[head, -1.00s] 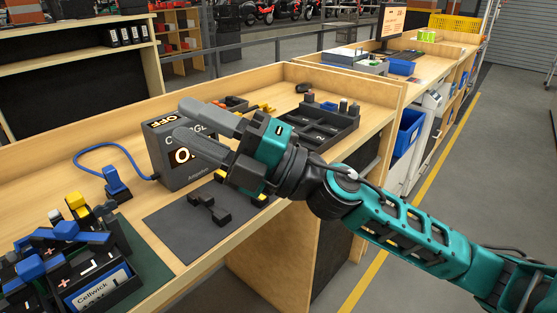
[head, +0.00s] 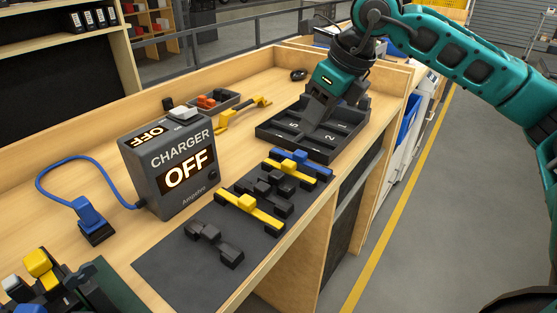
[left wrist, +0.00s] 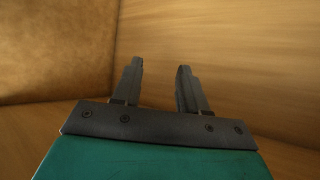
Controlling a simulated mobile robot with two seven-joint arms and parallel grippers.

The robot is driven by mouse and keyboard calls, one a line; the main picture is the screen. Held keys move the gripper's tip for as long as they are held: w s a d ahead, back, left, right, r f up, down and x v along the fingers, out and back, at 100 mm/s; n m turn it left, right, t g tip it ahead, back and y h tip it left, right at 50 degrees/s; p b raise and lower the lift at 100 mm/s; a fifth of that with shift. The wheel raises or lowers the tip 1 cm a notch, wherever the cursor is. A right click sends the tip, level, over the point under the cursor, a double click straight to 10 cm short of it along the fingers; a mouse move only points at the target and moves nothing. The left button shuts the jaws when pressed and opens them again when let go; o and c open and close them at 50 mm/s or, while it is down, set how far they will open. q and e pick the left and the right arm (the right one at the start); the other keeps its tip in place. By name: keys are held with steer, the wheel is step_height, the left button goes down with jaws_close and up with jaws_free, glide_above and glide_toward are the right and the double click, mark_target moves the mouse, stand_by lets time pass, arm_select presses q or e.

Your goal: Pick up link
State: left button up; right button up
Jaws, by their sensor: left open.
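Several links lie on the dark mat (head: 180,276) in the head view. The nearest is a black link (head: 214,243). Beyond it are a yellow link (head: 249,206), black pieces (head: 270,188), a second yellow link (head: 293,172) and a blue link (head: 301,160). My right gripper (head: 316,117) points down at the black compartment tray (head: 284,143), beyond the links. Its fingertips are partly lost against the dark tray, so its jaw state is unclear. My left gripper shows only in the left wrist view (left wrist: 157,68), open, with nothing between its fingers and a wooden surface behind.
A grey charger box (head: 170,166) reading OFF stands left of the mat. A blue plug (head: 92,217) with a cable is beside it. A yellow tool (head: 238,115) and a small parts tray (head: 212,101) lie behind. Dark and yellow parts crowd the lower left corner.

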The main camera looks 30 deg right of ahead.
glide_above(289, 163)
steer(key=s+d, duration=0.2)
steer(key=s, duration=0.1)
steer(key=f, duration=0.6)
steer(key=shift+w+a+f, duration=0.15)
steer(key=shift+w+a, duration=0.05)
steer(key=shift+a, duration=0.05)
steer(key=x, duration=0.5)
steer(key=shift+w+a+f+p, duration=0.2)
steer(key=shift+a+p, duration=0.1)
jaws_close()
